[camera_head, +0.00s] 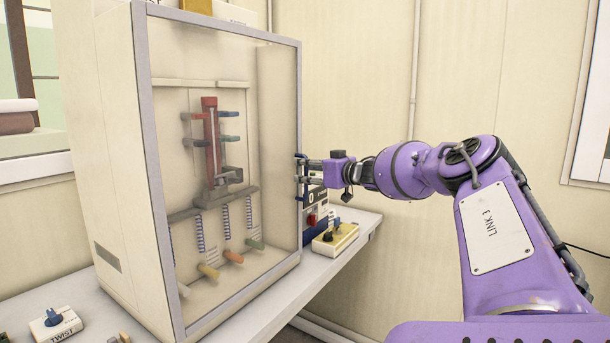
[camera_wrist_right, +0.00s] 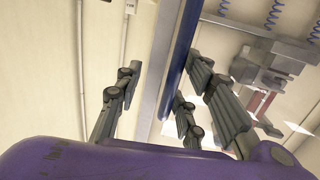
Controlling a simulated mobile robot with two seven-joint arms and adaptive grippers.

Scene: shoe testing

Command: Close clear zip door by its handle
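The clear zip door (camera_head: 225,150) is a hazy see-through pane in a grey frame on the front of a cream cabinet. It looks flush with the cabinet front, though a small gap would be hard to see. My right gripper (camera_head: 303,169) is at the door's right edge, about mid-height. In the right wrist view, a dark blue upright bar (camera_wrist_right: 180,55), seemingly the handle, runs between the fingers of the right gripper (camera_wrist_right: 158,97). The fingers are spread, with a gap visible on the left side of the bar. My left gripper is not in view.
The cabinet (camera_head: 112,150) stands on a pale bench (camera_head: 272,305). A box marked TWIST (camera_head: 55,326) is at the front left. Behind the pane are a red column and several coloured pegs.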

